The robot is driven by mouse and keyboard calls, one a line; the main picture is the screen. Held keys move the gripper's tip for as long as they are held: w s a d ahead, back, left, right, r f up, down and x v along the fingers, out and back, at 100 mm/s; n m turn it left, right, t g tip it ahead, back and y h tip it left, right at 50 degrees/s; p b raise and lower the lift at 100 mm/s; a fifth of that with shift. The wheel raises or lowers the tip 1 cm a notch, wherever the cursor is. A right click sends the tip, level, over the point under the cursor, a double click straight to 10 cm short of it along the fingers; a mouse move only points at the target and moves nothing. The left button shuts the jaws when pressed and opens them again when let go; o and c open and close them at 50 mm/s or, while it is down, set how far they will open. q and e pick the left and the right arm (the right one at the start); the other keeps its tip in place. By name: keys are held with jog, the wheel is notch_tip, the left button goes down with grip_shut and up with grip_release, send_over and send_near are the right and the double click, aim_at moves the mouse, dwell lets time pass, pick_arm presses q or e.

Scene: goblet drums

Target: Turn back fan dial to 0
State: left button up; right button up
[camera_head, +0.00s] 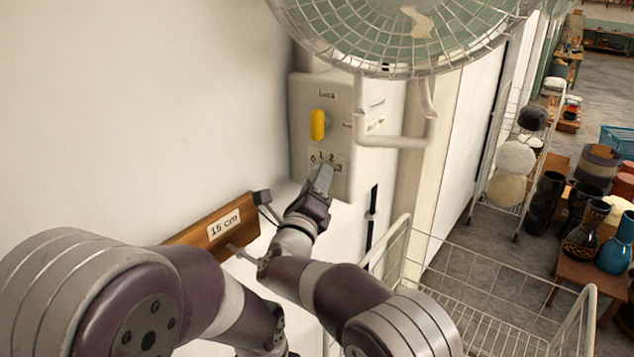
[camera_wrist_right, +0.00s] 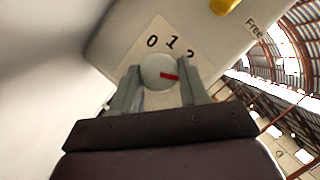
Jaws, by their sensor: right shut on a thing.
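The fan (camera_head: 415,35) is wall-mounted, with a pale control box (camera_head: 365,100) below its wire guard. The round pale dial (camera_wrist_right: 153,66) is on the box face, with a red mark pointing right in the right wrist view. The numbers 0, 1 and 2 arc above it; the mark points below the 2, not at the 0. My right gripper (camera_head: 322,180) is shut on the dial, one finger on each side of it. In the head view the gripper hides the dial. My left arm enters at lower left; its gripper is out of view.
A yellow knob (camera_head: 317,125) sits above the dial on the box. A wooden board marked 15 cm (camera_head: 215,230) is on the wall at left, near my arms. A wire cart (camera_head: 480,300) stands at lower right. Drums and vases (camera_head: 585,235) stand farther right.

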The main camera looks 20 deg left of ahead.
jog(key=n+g+h+p, duration=0.1)
jog(key=n+g, duration=0.1)
jog(key=n, duration=0.4)
jog(key=r+n+g+h+p, duration=0.1)
jog(key=n+g+p, duration=0.1)
jog(key=n, duration=0.4)
jog(key=n+g+h+p, duration=0.1)
jog(key=n+g+p, duration=0.1)
jog(key=n+g, duration=0.2)
jog(key=shift+w+a+r+n+h, duration=0.1)
jog(key=shift+a+n+h, duration=0.05)
jog(key=shift+n, duration=0.5)
jog(key=shift+w+a+r+n+h, duration=0.1)
jog(key=shift+n+h, duration=0.05)
jog(key=shift+n, duration=0.5)
jog(key=o, duration=1)
jog(key=shift+o, duration=0.2)
